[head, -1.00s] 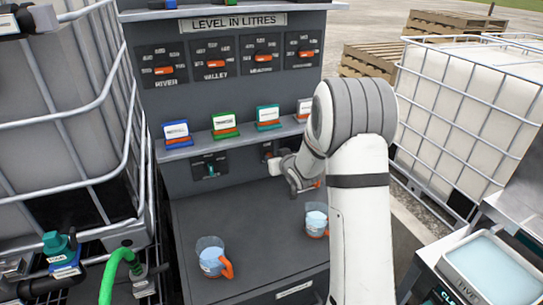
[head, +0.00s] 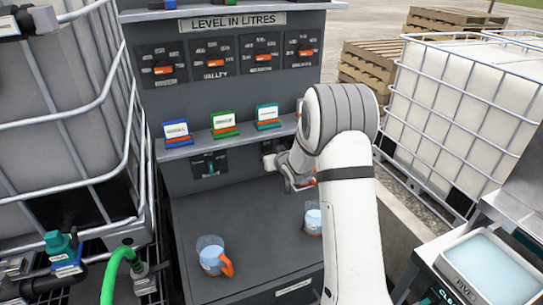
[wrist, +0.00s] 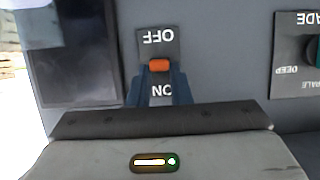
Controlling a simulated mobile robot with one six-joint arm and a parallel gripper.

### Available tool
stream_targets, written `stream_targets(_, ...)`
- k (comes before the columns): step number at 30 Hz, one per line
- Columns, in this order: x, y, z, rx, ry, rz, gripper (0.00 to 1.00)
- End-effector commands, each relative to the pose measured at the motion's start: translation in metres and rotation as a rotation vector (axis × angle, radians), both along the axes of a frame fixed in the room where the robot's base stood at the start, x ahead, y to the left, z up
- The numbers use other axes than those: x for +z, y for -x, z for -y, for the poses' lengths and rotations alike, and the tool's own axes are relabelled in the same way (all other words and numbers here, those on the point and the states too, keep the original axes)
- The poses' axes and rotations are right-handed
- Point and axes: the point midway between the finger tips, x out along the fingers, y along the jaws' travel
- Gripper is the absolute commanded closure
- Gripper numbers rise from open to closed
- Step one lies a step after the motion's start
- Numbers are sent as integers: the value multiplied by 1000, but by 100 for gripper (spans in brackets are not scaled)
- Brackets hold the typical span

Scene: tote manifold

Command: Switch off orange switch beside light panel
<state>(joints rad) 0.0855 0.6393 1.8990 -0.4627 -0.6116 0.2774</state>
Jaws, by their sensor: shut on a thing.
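The orange switch (wrist: 160,65) sits on a small dark plate (wrist: 145,45) on the grey wall in the wrist view. Its lettering appears upside down there, with OFF at the top and ON at the bottom, and the orange part lies between the two words. The dark light panel (wrist: 72,50) is to its left in that view. My gripper (wrist: 159,78) has its two dark blue fingers on either side of the switch, shut on it. In the head view my gripper (head: 272,161) is at the console's lower wall, and my arm hides the panel.
A second plate with a teal knob (head: 210,168) is left of my gripper on the console. Two jugs with orange handles (head: 212,256) (head: 313,219) stand on the console's counter (head: 260,240). A shelf with label cards (head: 190,143) runs above. A caged tank (head: 465,115) stands right.

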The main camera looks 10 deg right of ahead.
Motion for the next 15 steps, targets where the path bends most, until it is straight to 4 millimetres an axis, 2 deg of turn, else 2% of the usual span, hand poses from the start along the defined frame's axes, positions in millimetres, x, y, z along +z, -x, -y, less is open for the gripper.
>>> stream_targets(1, 0, 0, 0, 0, 0, 0, 92)
stream_targets(4, 0, 0, 0, 0, 0, 0, 100)
stream_targets(15, -10, 0, 0, 0, -10, 48, 100)
